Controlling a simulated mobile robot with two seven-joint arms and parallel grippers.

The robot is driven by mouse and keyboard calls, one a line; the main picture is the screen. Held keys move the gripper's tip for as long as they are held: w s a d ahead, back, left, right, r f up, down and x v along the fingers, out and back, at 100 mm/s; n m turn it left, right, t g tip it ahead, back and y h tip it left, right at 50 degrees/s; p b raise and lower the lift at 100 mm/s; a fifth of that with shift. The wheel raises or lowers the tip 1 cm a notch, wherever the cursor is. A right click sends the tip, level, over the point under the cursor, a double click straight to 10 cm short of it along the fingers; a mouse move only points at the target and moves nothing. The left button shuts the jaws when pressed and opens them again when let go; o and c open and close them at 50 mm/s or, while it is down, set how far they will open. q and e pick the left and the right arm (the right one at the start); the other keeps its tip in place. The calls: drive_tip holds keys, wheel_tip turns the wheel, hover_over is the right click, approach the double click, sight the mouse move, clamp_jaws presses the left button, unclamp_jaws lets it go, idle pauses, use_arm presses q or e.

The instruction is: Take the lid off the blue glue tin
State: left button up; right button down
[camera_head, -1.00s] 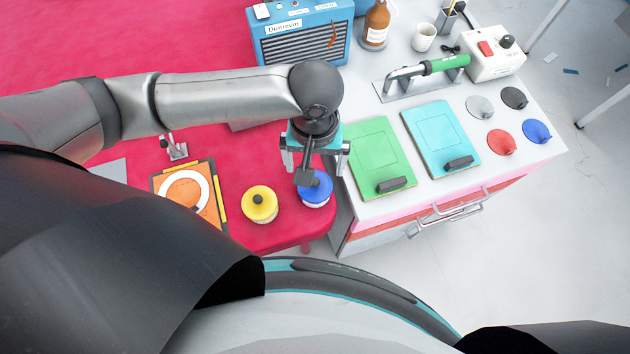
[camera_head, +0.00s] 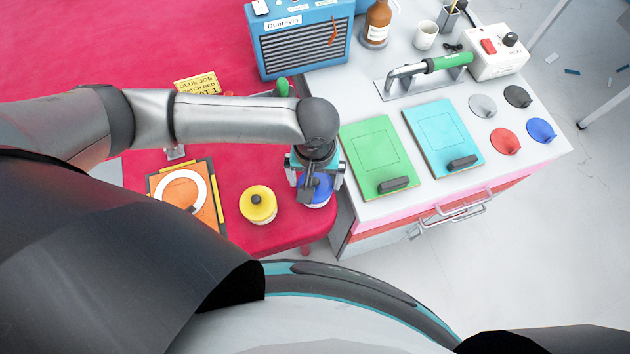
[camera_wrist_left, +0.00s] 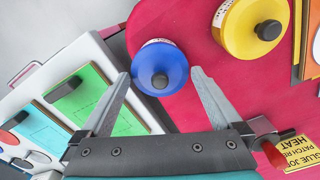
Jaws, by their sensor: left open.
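The blue glue tin (camera_head: 321,200) stands upright near the front right corner of the red table. My right gripper is not in view.
A yellow-lidded tin (camera_head: 258,205) stands just left of the blue one. An orange board with a white ring (camera_head: 183,190) lies further left. A white cabinet (camera_head: 390,222) with green (camera_head: 375,150) and cyan (camera_head: 440,138) panels adjoins on the right.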

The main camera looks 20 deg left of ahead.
use_arm(q)
drive_tip(key=shift+s, duration=0.1)
drive_tip(key=c, duration=1.3)
drive_tip(key=shift+f, duration=0.1)
